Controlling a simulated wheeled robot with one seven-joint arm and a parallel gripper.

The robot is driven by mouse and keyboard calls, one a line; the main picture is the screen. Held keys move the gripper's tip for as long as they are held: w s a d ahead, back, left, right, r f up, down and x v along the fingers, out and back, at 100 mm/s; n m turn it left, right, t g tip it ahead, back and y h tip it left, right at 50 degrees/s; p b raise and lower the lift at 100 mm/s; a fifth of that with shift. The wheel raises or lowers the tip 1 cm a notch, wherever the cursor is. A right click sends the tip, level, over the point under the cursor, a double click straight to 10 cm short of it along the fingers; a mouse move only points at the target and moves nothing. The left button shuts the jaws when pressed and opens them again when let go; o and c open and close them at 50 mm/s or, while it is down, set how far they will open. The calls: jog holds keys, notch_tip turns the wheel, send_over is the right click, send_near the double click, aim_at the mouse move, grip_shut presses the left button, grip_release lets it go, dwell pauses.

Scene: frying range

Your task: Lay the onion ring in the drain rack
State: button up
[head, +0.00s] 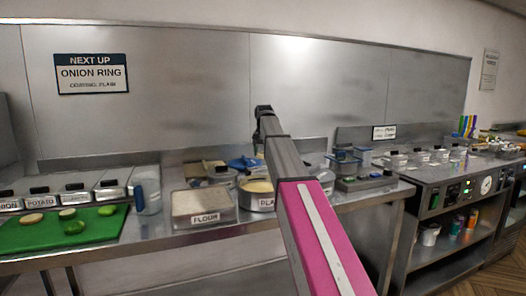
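My arm reaches over the counter from the lower right. My gripper (259,140) is at its far end, small and dark, above the back of the counter behind the batter pan. Its fingers are mostly hidden by my own arm, so I cannot tell whether it is open or holds anything. I cannot make out an onion ring. I cannot identify the drain rack for certain. A wall sign (92,74) reads ONION RING with a coating line that seems to say PLAIN.
A FLOUR bin (204,206) and a pan of pale batter (258,187), its label partly hidden, stand at the counter front. Left are a green board (75,244) with cut pieces, a clear jug (147,191) and lidded bins (76,188). A control-panel counter (447,190) stands right.

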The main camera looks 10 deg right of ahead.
aim_at(264, 173)
jog(key=shift+f, duration=3.6)
jog(key=o, duration=0.8)
jog(key=shift+r, duration=0.1)
